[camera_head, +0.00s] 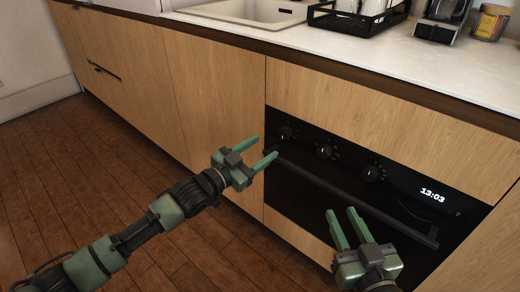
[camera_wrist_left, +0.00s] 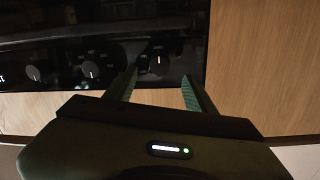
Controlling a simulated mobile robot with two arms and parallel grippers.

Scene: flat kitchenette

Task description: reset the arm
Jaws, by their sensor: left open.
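My left gripper (camera_head: 262,152) comes in from the left in the head view, with its two green fingers apart and nothing between them. It is in front of the cabinet, near the left edge of the black oven (camera_head: 330,178). In the left wrist view the fingers of my left gripper (camera_wrist_left: 160,88) are spread, with the oven's knob panel (camera_wrist_left: 100,62) and a wood panel beyond them. My right gripper (camera_head: 345,228) is at the lower right in front of the oven. Its green fingers are apart at the tips, with nothing seen between them.
Wooden cabinet fronts (camera_head: 205,85) and the oven handle (camera_head: 350,195) stand close ahead. The counter (camera_head: 380,55) above holds a sink (camera_head: 245,12), a black dish rack (camera_head: 352,18), a coffee machine (camera_head: 441,20) and a jar (camera_head: 490,22). The wooden floor (camera_head: 90,165) at left is clear.

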